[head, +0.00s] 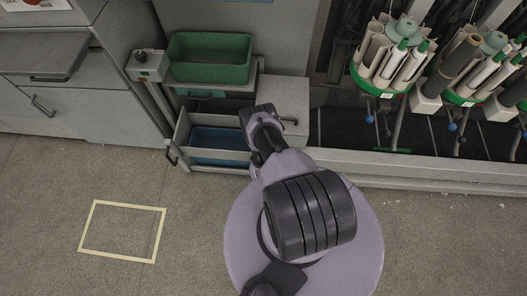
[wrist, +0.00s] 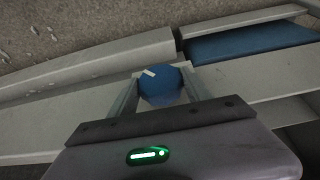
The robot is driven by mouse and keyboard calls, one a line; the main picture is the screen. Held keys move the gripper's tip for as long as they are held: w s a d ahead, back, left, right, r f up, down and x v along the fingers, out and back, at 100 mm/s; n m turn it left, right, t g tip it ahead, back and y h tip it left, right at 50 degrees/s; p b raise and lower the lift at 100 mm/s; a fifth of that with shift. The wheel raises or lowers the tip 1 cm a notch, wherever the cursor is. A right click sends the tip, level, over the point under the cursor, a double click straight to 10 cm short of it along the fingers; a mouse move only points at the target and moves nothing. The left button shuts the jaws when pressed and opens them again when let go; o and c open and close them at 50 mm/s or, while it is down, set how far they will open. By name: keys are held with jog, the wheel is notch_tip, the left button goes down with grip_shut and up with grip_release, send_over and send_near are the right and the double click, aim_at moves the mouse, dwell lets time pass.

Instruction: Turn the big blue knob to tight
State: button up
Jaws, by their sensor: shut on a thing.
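The big blue knob (wrist: 161,88) is in the middle of the wrist view, with a short pale mark near its upper left edge. My gripper (wrist: 162,74) has one grey finger on each side of the knob and is shut on it. In the head view my gripper (head: 259,113) is at the grey cabinet, beside the open drawer. The knob is hidden there behind my gripper and arm. Any marking for tight is not visible.
An open drawer (head: 178,143) with a blue lining (head: 218,139) is left of my gripper. A green bin (head: 209,58) stands above it. Winder units with cones (head: 398,50) are at the right. The floor around a yellow taped rectangle (head: 123,206) is clear.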

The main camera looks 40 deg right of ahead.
jog(key=shift+s+d+f+t+y+b, duration=0.1)
jog(key=shift+t+y+b, duration=0.2)
jog(key=shift+t, duration=0.15)
jog(key=shift+s+d+f+t+y+b, duration=0.15)
jog(key=shift+t+y, duration=0.15)
jog(key=shift+t, duration=0.15)
jog(key=shift+w+a+r+m+t+y, duration=0.1)
jog(key=shift+a+r+m+t+y, duration=0.1)
jog(key=shift+m+t+y, duration=0.1)
jog(key=o, duration=1.4)
jog(key=shift+c, duration=0.2)
jog(key=p+v, duration=0.9)
jog(key=v, duration=0.8)
jog(key=shift+r+p, duration=0.2)
jog(key=shift+p, duration=0.2)
